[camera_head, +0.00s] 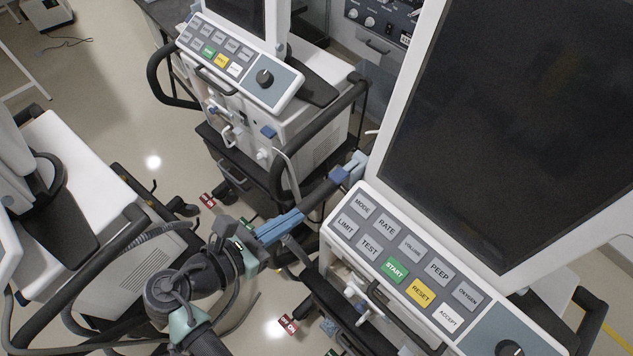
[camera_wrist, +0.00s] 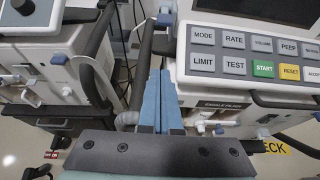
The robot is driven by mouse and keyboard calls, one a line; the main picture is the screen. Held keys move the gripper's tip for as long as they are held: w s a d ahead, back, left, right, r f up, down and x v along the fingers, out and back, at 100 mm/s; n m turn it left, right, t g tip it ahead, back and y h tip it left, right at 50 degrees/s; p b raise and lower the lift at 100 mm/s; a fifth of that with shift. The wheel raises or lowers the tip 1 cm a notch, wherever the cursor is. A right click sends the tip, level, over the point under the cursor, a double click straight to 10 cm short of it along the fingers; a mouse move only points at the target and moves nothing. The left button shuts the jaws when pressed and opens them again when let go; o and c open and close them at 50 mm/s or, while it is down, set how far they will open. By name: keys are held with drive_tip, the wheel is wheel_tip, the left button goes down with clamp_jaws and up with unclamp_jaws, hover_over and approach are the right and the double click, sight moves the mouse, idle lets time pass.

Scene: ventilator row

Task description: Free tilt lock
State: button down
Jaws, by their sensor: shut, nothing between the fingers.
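My gripper (camera_head: 300,214) is shut and empty, its two blue fingers pressed together. It is beside the left edge of the near ventilator's button panel (camera_head: 405,262). In the wrist view, the fingers (camera_wrist: 160,75) point up past that panel's left side. A light-blue piece (camera_head: 355,165) sits at the panel's upper left corner, beyond the fingertips. It also shows in the wrist view (camera_wrist: 165,19), near a dark bar. It may be the tilt lock, but no label on it is readable. The fingertips look close to the dark bar; I cannot tell whether they touch. The large dark screen (camera_head: 505,110) tilts back above the panel.
A second ventilator (camera_head: 270,120) stands behind, with its own panel and dark handles. A white-topped machine (camera_head: 75,160) is at the left. Red OFF/ON tags (camera_head: 288,325) are low near the floor. Dark rails and hoses crowd the gap around my arm. Open floor (camera_head: 120,100) lies at the upper left.

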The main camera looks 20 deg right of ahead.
sight(347, 170)
drive_tip(key=w+d+p, duration=0.3)
drive_tip(key=d, duration=0.5)
drive_tip(key=shift+w+d+r, duration=0.15)
drive_tip(key=shift+d+r, duration=0.1)
drive_tip(key=shift+d, duration=0.1)
